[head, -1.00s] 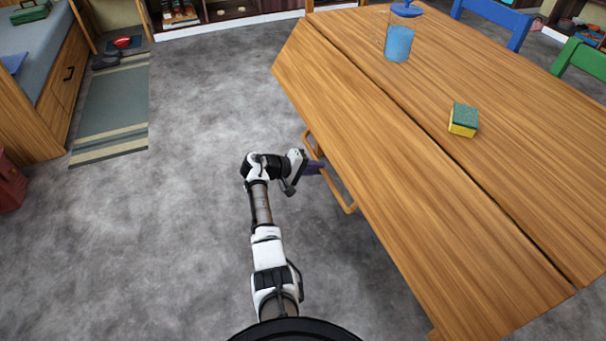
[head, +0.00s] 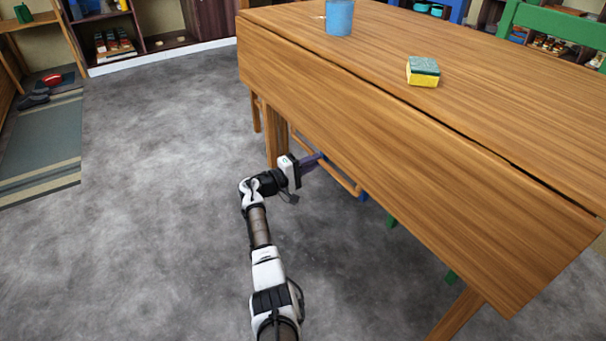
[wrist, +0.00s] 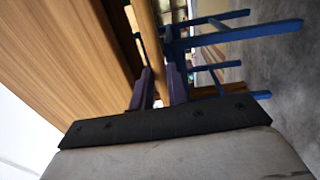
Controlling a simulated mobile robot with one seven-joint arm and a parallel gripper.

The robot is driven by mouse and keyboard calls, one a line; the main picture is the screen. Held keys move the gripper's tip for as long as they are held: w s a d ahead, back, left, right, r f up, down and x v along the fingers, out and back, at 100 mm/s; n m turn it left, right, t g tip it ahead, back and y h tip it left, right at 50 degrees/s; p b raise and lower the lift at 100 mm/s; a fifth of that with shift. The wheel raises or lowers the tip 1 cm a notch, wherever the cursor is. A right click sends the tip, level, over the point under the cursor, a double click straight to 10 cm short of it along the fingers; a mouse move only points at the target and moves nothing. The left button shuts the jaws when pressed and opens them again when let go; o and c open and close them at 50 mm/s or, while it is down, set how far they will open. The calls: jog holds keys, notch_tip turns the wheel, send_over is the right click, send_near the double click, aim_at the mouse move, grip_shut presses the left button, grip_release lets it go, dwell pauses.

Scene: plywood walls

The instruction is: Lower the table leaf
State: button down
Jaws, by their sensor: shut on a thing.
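My gripper (head: 314,161), with purple fingers, reaches in under that edge and is shut on the support bar. In the wrist view, the fingers (wrist: 158,88) stand on either side of the bar (wrist: 147,35), with the leaf's wood (wrist: 60,55) at the left.
A yellow-green sponge (head: 423,72) and a blue container (head: 339,17) stand on the fixed tabletop. Blue chair legs (wrist: 235,48) are beyond the bar in the wrist view. A green chair (head: 555,22) is at the far side. Grey floor at the left is clear up to a mat (head: 45,145).

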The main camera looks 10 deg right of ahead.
jog(key=shift+w+d+f+b, duration=0.2)
jog(key=shift+d+b, duration=0.1)
jog(key=shift+d, duration=0.1)
jog(key=shift+w+d+f+b, duration=0.15)
jog(key=shift+d+b, duration=0.1)
jog(key=shift+d, duration=0.15)
jog(key=shift+d+r, duration=0.1)
jog(key=c, duration=1.4)
grip_release()
jog(key=shift+d, duration=0.2)
jog(key=shift+o, duration=0.2)
jog(key=shift+a, duration=0.15)
jog(key=p+v, duration=0.2)
jog(key=v, duration=0.9)
jog(key=shift+s+a+p, duration=0.15)
jog(key=shift+a+p, duration=0.2)
jog(key=shift+a, duration=0.05)
